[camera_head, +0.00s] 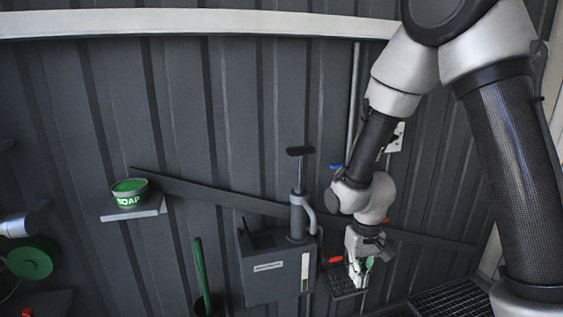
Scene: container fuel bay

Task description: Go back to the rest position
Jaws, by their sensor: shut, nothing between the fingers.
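My gripper (359,272) points downward at the lower right of the head view. It is shut, with nothing seen between its fingers. It hangs in front of a small dark grated shelf (343,284) to the right of a dark grey box. My arm reaches in from the upper right and bends down to it. I cannot tell whether the fingertips touch the shelf.
The dark box with a hand pump (299,205) stands left of my gripper. A green soap tub (130,190) sits on a small wall shelf. A green handle (202,275) stands lower left of the box. A green reel (32,258) is at far left. Corrugated wall lies behind.

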